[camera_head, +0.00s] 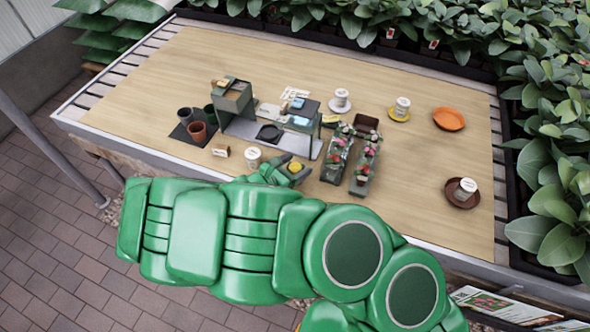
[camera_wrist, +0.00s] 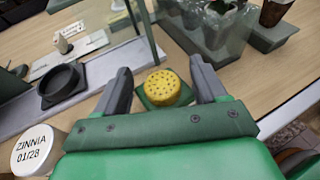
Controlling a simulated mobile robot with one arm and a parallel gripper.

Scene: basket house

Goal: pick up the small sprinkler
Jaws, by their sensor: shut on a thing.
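The small sprinkler has a round yellow face with dark holes and a green body around it, in the wrist view (camera_wrist: 162,88). It shows as a small yellow spot in the head view (camera_head: 295,167), near the table's front edge. My gripper (camera_wrist: 163,86) is shut on the sprinkler, with one dark finger on each side of it. In the head view my gripper (camera_head: 290,174) is low over the wooden tabletop. My arm hides part of the front edge. Whether the sprinkler touches the table is unclear.
A white tub marked ZINNIA (camera_wrist: 34,150) stands left of my gripper. Behind it is a grey stand with a black round dish (camera_head: 269,133). Clear-sided planters (camera_head: 336,158) stand close on the right. Pots (camera_head: 197,132) are at left; the table's right half has free room.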

